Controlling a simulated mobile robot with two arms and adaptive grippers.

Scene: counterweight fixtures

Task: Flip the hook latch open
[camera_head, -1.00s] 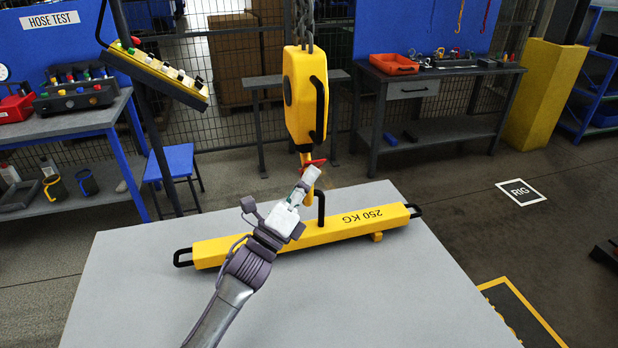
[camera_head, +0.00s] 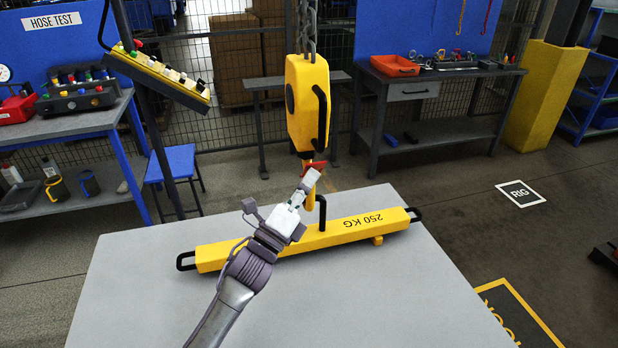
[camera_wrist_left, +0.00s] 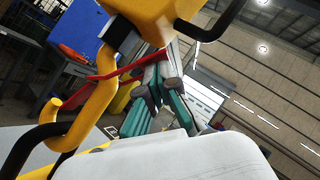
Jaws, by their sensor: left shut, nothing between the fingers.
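A yellow hoist block (camera_head: 307,100) hangs from a chain. Its yellow hook (camera_head: 310,201) also shows in the left wrist view (camera_wrist_left: 97,112). The red latch (camera_head: 319,164) is mostly hidden behind my fingers in the head view. My right gripper is not in view.
The beam rests on a grey table (camera_head: 400,285) with bare room around it. A control panel (camera_head: 160,75) on a post and a blue stool (camera_head: 172,162) stand at the left. A workbench with an orange tray (camera_head: 394,65) is behind.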

